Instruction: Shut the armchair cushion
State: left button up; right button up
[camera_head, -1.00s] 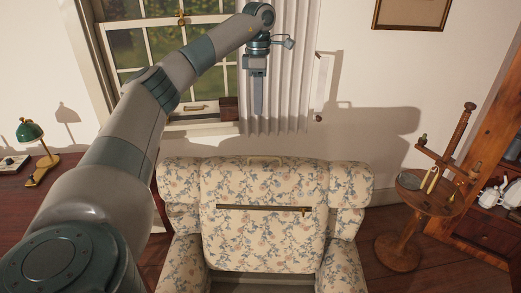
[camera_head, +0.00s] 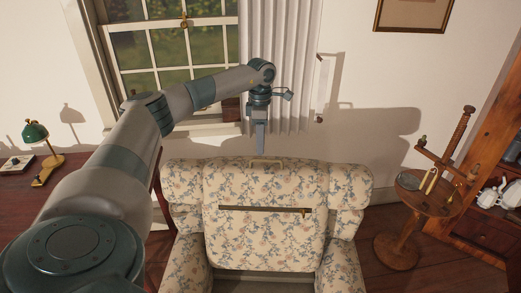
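The floral armchair (camera_head: 185,222) stands in the lower middle of the head view, facing me. Its cushion (camera_head: 264,245) stands upright against the chair back, with a dark brass strip (camera_head: 265,209) across it and a pale handle (camera_head: 265,161) at its top edge. Below the cushion a grey gap (camera_head: 262,276) shows at the seat. My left gripper (camera_head: 260,148) points down just above and behind the handle, seemingly apart from it. Its fingers overlap into one narrow bar, so I cannot tell whether they are open. My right gripper is out of view.
A window and a white curtain (camera_head: 280,60) are behind my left arm. A dark red desk with a green lamp (camera_head: 36,134) is at left. A round wooden stand (camera_head: 405,250) and a wooden cabinet (camera_head: 490,190) are at right. Floor shows between chair and stand.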

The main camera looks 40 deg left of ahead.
pick_arm(q)
jog(key=shift+d+f+p, duration=0.1)
jog(key=shift+f+p, duration=0.45)
jog(key=shift+f, duration=1.75)
jog(key=shift+s, duration=0.1)
jog(key=shift+c, duration=0.7)
grip_shut()
